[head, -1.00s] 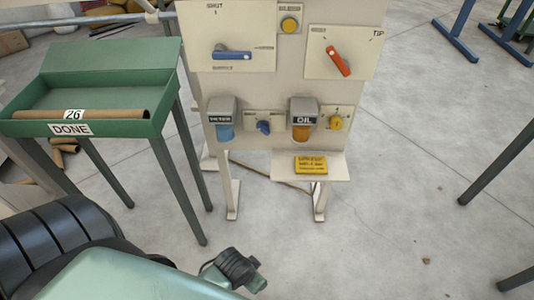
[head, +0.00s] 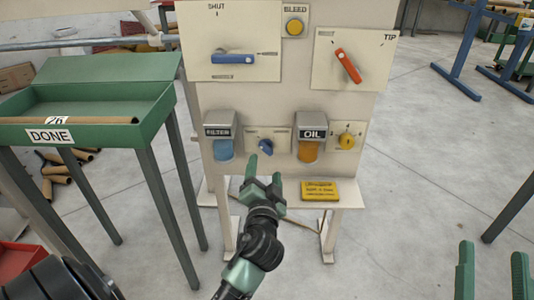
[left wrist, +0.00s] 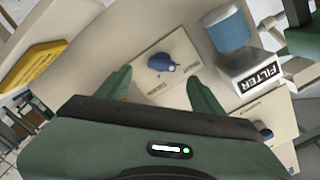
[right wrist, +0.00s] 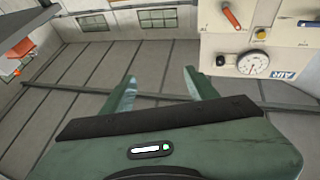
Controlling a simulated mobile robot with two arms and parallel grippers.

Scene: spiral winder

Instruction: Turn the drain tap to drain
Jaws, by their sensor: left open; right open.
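The small blue tap (head: 265,147) sits on a cream plate low on the panel, between the filter bowl (head: 223,149) and the oil bowl (head: 308,151). Its plate lettering is too small to read. My left gripper (head: 264,172) is open and empty, just below and in front of the tap, apart from it. In the left wrist view the tap (left wrist: 161,62) shows beyond and between the open fingers (left wrist: 158,82). My right gripper (head: 493,250) is open and empty at the lower right, far from the panel.
Above are a blue lever (head: 234,58), a red lever (head: 348,66) and a yellow bleed button (head: 294,26). A yellow knob (head: 346,141) is right of the oil bowl. A yellow block (head: 320,190) lies on the shelf. A green DONE tray (head: 100,133) stands left.

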